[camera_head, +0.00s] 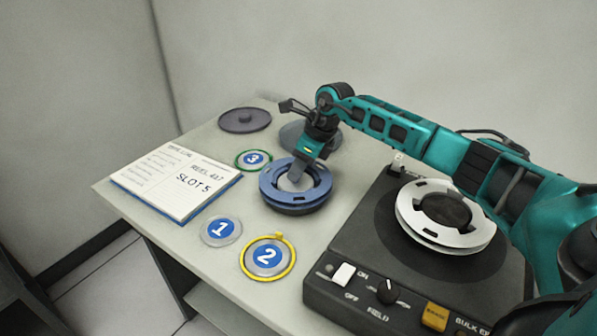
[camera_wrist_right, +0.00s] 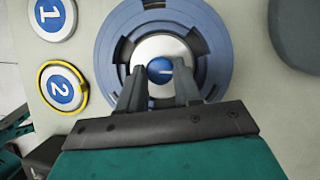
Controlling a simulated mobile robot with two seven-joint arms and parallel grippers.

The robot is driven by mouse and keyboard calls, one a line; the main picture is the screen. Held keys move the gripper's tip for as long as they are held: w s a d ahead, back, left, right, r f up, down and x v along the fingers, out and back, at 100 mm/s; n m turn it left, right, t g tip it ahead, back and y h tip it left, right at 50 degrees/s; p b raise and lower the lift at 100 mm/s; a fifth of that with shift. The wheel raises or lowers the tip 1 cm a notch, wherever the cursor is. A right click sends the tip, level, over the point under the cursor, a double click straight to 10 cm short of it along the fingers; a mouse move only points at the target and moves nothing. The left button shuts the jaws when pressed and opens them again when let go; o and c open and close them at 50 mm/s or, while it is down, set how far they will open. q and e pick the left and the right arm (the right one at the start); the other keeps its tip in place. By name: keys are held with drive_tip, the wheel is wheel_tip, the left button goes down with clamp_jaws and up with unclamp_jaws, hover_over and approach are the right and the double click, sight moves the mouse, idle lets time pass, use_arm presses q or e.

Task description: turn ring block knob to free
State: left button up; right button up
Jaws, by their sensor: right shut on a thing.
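The blue ring block (camera_head: 268,193) sits on the table in the middle of the head view. It fills the upper middle of the right wrist view (camera_wrist_right: 222,50). At its centre is a pale hub (camera_wrist_right: 160,43) with a round blue knob (camera_wrist_right: 160,70); a short white mark on the knob points right in the wrist view. My right gripper (camera_head: 292,182) reaches down into the ring's centre. Its two fingers (camera_wrist_right: 160,85) stand on either side of the knob and are shut on it. In the head view the gripper hides the knob. My left gripper is not in view.
A dark machine (camera_head: 350,265) with a white reel (camera_head: 412,212), switch and dial stands right of the ring block. Discs marked 1 (camera_head: 220,231), 2 (camera_head: 267,257) and 3 (camera_head: 253,159), and a dark disc (camera_head: 244,119), lie around.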

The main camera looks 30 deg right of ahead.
drive_tip(key=shift+w+f+n+y+b, duration=0.1)
drive_tip(key=shift+n+y+b, duration=0.25)
drive_tip(key=shift+n, duration=0.65)
drive_tip(key=shift+w+d+n+g+b, duration=0.15)
drive_tip(key=shift+n+g+b, duration=0.4)
drive_tip(key=shift+n, duration=0.55)
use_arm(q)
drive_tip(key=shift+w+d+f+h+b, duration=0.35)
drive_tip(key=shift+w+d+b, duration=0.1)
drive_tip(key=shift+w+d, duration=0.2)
use_arm(e)
drive_tip(key=shift+n+g+y, duration=0.35)
drive_tip(key=shift+n, duration=0.55)
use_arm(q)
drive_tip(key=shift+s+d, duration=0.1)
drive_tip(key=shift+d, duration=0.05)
use_arm(e)
drive_tip(key=o, duration=1)
drive_tip(key=shift+o, duration=0.2)
drive_tip(key=shift+r, duration=0.2)
use_arm(q)
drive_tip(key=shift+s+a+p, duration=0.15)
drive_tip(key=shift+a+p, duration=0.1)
drive_tip(key=shift+p, duration=0.2)
use_arm(e)
drive_tip(key=v, duration=1.2)
drive_tip(key=shift+d+r, duration=0.15)
drive_tip(key=shift+r, duration=0.2)
